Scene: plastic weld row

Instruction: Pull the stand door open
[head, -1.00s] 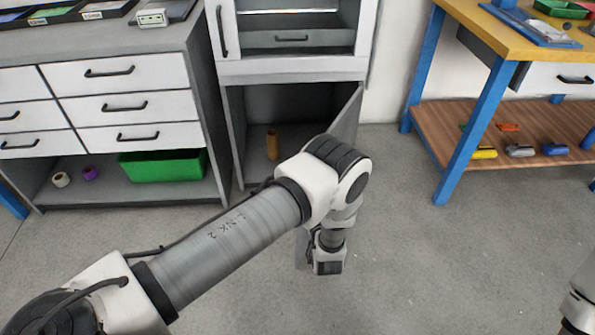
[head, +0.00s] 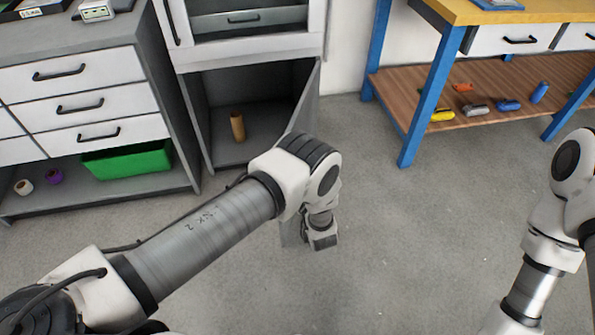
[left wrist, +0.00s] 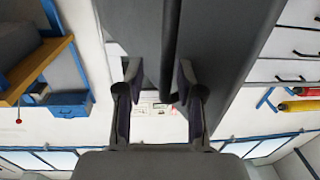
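The stand (head: 190,67) is a grey and white cabinet at the top middle of the head view. Its lower compartment is uncovered, and the grey stand door (head: 307,104) stands swung out on the right side. My left arm hides much of the door's lower part. In the left wrist view, my left gripper (left wrist: 160,95) has its fingers apart. A dark upright bar (left wrist: 171,45), perhaps the door's handle or edge, reaches between them, nearer the right finger; contact cannot be told. My right arm shows at the right of the head view, its gripper outside the frame.
A brown cylinder (head: 237,126) stands inside the compartment. A drawer unit (head: 160,80) with a green bin (head: 127,160) is at left. A blue-legged table (head: 425,110) with a wooden lower shelf is at right. Grey floor (head: 420,240) between the arms is clear.

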